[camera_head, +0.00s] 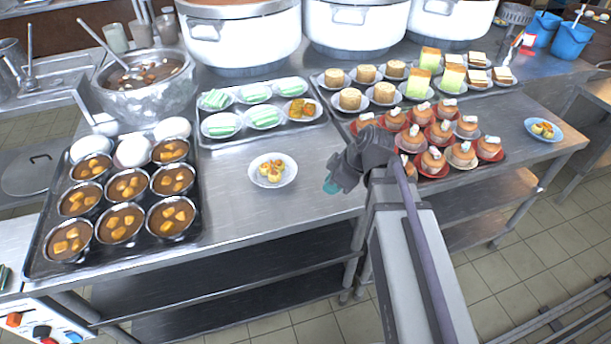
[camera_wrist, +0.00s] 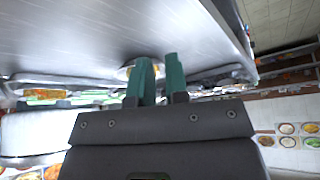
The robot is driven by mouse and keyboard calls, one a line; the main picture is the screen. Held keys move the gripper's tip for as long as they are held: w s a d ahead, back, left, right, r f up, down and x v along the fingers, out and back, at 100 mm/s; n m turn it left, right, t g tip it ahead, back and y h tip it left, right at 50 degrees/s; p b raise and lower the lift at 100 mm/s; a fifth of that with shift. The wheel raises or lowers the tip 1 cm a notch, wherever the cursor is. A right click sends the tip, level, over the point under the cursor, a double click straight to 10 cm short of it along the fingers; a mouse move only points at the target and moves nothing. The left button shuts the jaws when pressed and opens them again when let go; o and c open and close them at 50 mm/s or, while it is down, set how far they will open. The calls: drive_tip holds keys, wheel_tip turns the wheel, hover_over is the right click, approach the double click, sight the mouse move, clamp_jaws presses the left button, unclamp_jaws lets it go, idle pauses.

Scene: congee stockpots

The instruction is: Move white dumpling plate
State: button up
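The white dumpling plate (camera_head: 258,179) lies flat on the bare steel counter, with several yellow dumplings (camera_head: 273,169) on it. My gripper (camera_head: 331,186) is to the right of the plate, apart from it, with its teal fingertips pointing left and down. In the wrist view my gripper (camera_wrist: 160,75) shows two teal fingers with a narrow gap and nothing held between them. A pale round edge with some yellow, which looks like the plate, shows partly behind the fingers there.
A tray of dark soup bowls (camera_head: 121,222) is on the left. A tray of green rolls on small plates (camera_head: 262,117) is behind the plate. Trays of small cakes (camera_head: 438,162) are at the right. A blue dumpling plate (camera_head: 530,125) is far right. Counter around the white plate is clear.

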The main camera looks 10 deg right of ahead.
sight(291, 179)
drive_tip(key=w+n, duration=0.1)
drive_tip(key=n, duration=0.2)
drive_tip(key=w+a+n+t+y, duration=0.1)
drive_tip(key=n, duration=0.2)
drive_tip(key=w+n+y+b, duration=0.1)
drive_tip(key=n, duration=0.2)
drive_tip(key=shift+w+a+r, duration=0.3)
drive_tip(key=shift+w+r, duration=0.1)
drive_tip(key=n, duration=0.1)
drive_tip(key=n+y, duration=0.1)
drive_tip(key=w+r+n+t, duration=0.1)
drive_tip(key=n, duration=0.1)
drive_tip(key=shift+a, duration=0.3)
drive_tip(key=shift+a+f, duration=0.1)
drive_tip(key=shift+f, duration=0.05)
drive_tip(key=b+x, duration=0.7)
drive_tip(key=x, duration=0.3)
drive_tip(key=shift+w, duration=0.1)
drive_tip(key=shift+a+f+b, duration=0.1)
drive_tip(key=shift+a+b, duration=0.2)
drive_tip(key=shift+c, duration=0.2)
